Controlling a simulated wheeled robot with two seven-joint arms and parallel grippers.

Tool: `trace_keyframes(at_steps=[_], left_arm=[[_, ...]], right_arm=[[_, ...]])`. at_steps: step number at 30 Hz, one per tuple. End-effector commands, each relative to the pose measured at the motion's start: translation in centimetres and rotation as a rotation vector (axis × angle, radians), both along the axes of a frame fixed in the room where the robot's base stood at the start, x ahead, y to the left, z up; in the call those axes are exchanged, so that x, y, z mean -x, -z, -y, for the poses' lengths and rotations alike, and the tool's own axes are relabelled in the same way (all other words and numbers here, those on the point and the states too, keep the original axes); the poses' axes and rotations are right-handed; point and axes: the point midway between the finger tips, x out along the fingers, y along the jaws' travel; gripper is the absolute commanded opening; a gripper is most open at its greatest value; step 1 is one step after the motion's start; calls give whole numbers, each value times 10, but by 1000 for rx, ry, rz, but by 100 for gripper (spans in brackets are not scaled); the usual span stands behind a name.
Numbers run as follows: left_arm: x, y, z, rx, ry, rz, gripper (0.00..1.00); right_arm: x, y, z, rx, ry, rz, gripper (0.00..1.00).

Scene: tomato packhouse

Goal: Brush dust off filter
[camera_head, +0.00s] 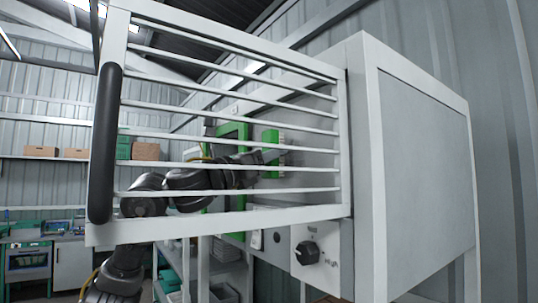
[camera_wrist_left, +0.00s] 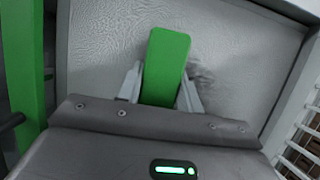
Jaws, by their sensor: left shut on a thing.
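My left gripper (camera_wrist_left: 160,90) is shut on a green brush (camera_wrist_left: 166,62), which shows as a green block between its two pale fingers. Behind the brush is the pale grey, textured filter panel (camera_wrist_left: 110,40) in its frame. A dark smudge of dust (camera_wrist_left: 203,82) shows just right of the brush. The brush's working side is hidden, so I cannot tell whether it touches the filter. In the head view my left arm reaches in behind a slatted door, and the gripper (camera_head: 266,158) is partly covered by the bars. My right gripper is not in view.
The open white slatted door (camera_head: 218,236) with its black handle (camera_head: 104,145) stands between my head and the gripper. The large grey cabinet box (camera_head: 425,160) is at the right. A black knob (camera_head: 307,252) is below. Shelves with boxes (camera_head: 75,153) are far left.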

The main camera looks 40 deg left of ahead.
Motion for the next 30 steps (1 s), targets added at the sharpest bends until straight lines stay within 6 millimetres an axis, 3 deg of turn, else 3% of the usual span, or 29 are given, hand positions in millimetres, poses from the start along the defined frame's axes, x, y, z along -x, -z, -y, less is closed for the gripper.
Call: trace_keyframes(at_steps=[13, 23, 30], left_arm=[[9, 0, 32, -2, 2, 1, 18], [11, 1, 39, -1, 1, -1, 18], [17, 0, 58, -4, 3, 3, 18]], right_arm=[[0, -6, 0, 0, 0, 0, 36], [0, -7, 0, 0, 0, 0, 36], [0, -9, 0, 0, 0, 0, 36]])
